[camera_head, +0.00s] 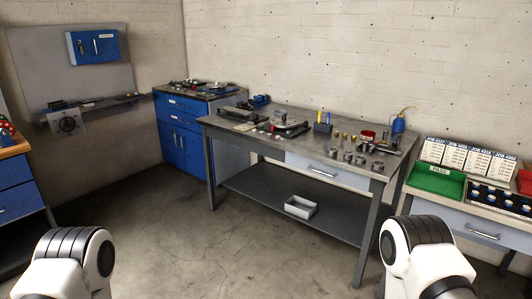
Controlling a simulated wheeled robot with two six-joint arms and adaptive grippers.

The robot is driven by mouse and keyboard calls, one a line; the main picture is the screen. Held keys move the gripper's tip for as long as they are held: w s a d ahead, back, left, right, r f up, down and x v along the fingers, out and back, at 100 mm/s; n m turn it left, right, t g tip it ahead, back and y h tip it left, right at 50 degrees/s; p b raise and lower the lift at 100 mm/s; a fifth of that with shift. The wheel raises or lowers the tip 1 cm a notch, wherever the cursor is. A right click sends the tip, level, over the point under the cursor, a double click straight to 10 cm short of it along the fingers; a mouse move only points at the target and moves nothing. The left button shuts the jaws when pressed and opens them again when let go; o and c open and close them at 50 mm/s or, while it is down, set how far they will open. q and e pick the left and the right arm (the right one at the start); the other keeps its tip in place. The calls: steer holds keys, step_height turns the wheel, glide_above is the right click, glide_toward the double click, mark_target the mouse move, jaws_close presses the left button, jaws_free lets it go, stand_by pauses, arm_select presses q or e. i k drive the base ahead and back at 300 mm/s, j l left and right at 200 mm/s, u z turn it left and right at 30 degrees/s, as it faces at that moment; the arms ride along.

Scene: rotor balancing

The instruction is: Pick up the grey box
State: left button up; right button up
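A small open grey box (300,207) sits on the lower shelf of the grey workbench, near the shelf's front edge. It looks upright and empty, with pale walls. Nothing of mine is near it. Parts of both my arms show at the bottom left and bottom right of the view, but neither gripper is in view.
The grey workbench (290,169) carries tools and metal parts. A blue cabinet (185,145) stands behind it at left. At right, another table holds a green tray (436,181) and job cards (465,158). The concrete floor (215,250) before the workbench is clear.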

mark_target(301, 207)
steer(key=i+z, duration=0.2)
steer(key=i, duration=0.25)
steer(key=i+j+z, duration=0.2)
steer(key=i, duration=0.25)
steer(key=i+j+z, duration=0.15)
steer(key=i, duration=0.3)
steer(key=i+j+z, duration=0.2)
steer(key=i, duration=0.25)
steer(key=i+j+z, duration=0.85)
steer(key=j, duration=0.2)
steer(key=i+j+z, duration=0.25)
steer(key=j, duration=0.2)
